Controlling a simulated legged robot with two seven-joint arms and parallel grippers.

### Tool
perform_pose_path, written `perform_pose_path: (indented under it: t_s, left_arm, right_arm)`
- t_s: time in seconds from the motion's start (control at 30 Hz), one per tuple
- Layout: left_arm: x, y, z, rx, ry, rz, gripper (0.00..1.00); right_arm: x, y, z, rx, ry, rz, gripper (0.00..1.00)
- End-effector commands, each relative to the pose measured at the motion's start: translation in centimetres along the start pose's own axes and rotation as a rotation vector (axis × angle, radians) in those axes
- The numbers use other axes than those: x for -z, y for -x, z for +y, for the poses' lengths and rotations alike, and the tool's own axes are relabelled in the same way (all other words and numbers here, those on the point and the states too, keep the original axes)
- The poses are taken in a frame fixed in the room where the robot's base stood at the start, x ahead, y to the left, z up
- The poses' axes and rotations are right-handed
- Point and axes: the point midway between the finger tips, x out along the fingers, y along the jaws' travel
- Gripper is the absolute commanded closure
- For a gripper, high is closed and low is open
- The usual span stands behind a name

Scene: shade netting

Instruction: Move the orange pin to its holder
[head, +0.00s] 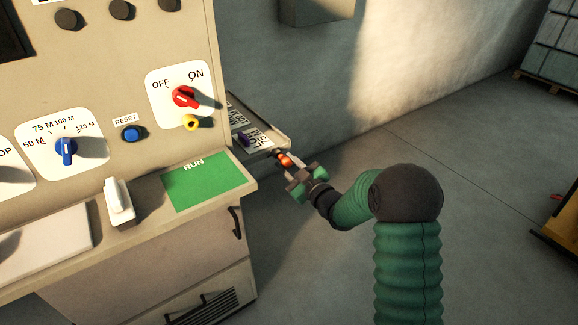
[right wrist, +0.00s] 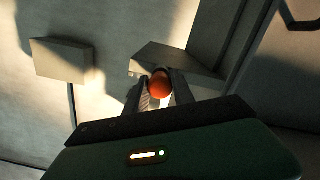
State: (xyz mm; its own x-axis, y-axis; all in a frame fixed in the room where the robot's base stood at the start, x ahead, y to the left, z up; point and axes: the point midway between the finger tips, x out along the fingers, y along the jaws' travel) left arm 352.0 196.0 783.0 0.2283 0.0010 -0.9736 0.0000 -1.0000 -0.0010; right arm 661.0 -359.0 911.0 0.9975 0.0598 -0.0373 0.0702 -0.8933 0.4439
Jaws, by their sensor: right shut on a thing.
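The orange pin (head: 284,159) is between the fingers of my right gripper (head: 291,168), which is shut on it. In the right wrist view the pin's round orange end (right wrist: 159,84) shows between the two fingertips (right wrist: 159,94); the rest of it is hidden. The gripper is at the front right corner of a small labelled tray (head: 284,139) on the side of the machine. I cannot tell whether the pin touches the tray. A dark purple piece (head: 243,139) is on the tray, left of the orange pin. My left gripper is not in view.
The machine's control panel (head: 120,75) stands left of the tray. Its ledge carries a green RUN plate (head: 208,182) and a white switch (head: 119,202). A wall box (head: 315,8) hangs behind.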

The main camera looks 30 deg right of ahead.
Motion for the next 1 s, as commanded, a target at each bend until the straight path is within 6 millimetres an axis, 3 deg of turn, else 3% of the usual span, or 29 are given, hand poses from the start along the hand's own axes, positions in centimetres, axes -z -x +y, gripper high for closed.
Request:
perform_pose_path:
  t_s: [0.4, 0.43, 0.6, 1.0]
  left_arm:
    - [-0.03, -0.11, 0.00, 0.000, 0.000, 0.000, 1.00]
    - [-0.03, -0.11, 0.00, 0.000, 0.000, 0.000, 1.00]
    - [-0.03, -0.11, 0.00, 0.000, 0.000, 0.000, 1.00]
    - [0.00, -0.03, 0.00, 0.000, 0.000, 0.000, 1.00]
  right_arm:
    - [0.07, -0.59, -0.11, 0.002, -0.001, 0.000, 1.00]
    - [0.07, -0.59, -0.11, 0.002, -0.001, 0.000, 0.68]
    - [0.07, -0.57, -0.08, 0.001, -0.001, 0.000, 0.46]
    - [0.10, 0.29, 0.06, -0.001, 0.001, 0.000, 0.45]
